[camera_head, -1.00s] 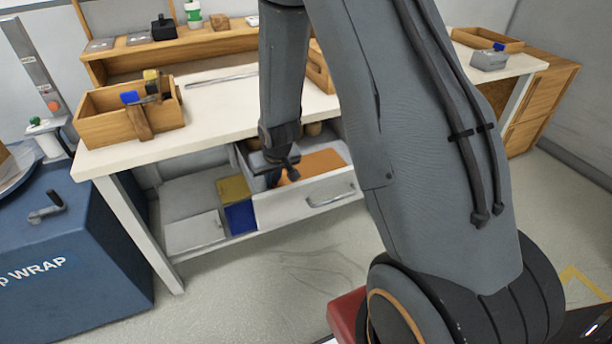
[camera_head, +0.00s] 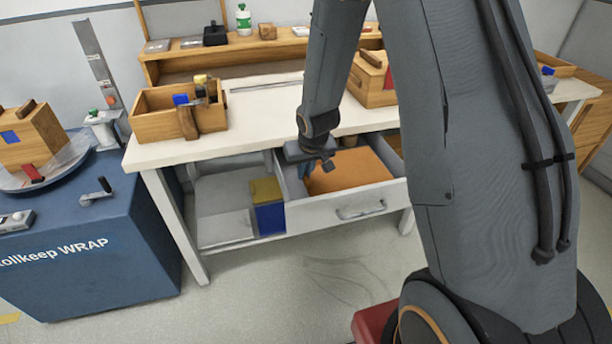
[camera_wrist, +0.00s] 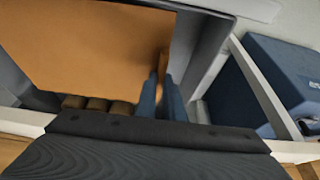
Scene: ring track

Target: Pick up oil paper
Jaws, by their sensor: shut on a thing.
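The oil paper is an orange-brown sheet (camera_head: 350,172) in the open drawer (camera_head: 385,200) under the white bench. In the wrist view the sheet (camera_wrist: 95,45) fills the upper left, and its right edge reaches my fingers. My gripper (camera_head: 308,168) is at the left side of the drawer, at the sheet's left edge. In the wrist view the blue fingers of my gripper (camera_wrist: 163,92) are close together, shut on that edge. Whether the sheet is lifted off the drawer floor is unclear.
Several brown rolls (camera_wrist: 98,104) lie beside the sheet in the drawer. Blue and yellow boxes (camera_head: 268,205) stand left of the drawer. A wooden toolbox (camera_head: 165,122) sits on the benchtop. A blue wrapping machine (camera_head: 95,240) stands left.

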